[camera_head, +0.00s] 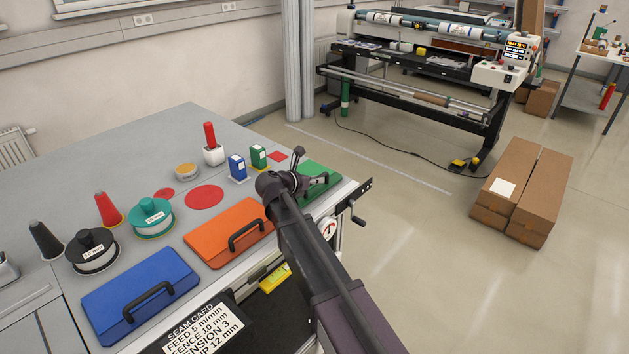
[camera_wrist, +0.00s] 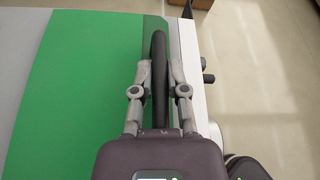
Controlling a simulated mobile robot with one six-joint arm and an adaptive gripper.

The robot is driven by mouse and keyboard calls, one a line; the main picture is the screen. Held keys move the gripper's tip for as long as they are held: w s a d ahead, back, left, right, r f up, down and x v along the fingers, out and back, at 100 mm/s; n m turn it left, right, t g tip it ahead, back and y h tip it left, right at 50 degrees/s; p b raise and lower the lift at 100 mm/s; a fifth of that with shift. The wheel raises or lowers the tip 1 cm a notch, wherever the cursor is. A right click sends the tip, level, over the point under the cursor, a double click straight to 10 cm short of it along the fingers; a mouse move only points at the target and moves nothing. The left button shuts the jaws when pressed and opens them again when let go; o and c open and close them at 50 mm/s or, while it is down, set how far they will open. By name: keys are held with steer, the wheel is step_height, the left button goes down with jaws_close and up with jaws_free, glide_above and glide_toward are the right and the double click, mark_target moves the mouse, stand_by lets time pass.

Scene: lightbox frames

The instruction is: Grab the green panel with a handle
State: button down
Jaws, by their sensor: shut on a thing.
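The green panel (camera_head: 318,170) lies flat at the right end of the grey table, partly hidden behind my arm in the head view. In the wrist view the green panel (camera_wrist: 85,85) fills the left side, with its black handle (camera_wrist: 159,70) standing along its right edge. My gripper (camera_wrist: 160,75) is over that edge, with one finger on each side of the handle, shut on it. In the head view my gripper (camera_head: 310,182) is at the panel's handle. The panel appears to rest on the table.
An orange panel (camera_head: 210,240) and a blue panel (camera_head: 115,293), each with a black handle, lie to the left. Spools, cones and small boxes stand behind them. The table's front edge (camera_wrist: 190,60) runs beside the handle. A crank (camera_head: 357,215) sticks out at the table's right corner.

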steer(key=shift+r+p, duration=4.45)
steer(key=shift+r, duration=0.2)
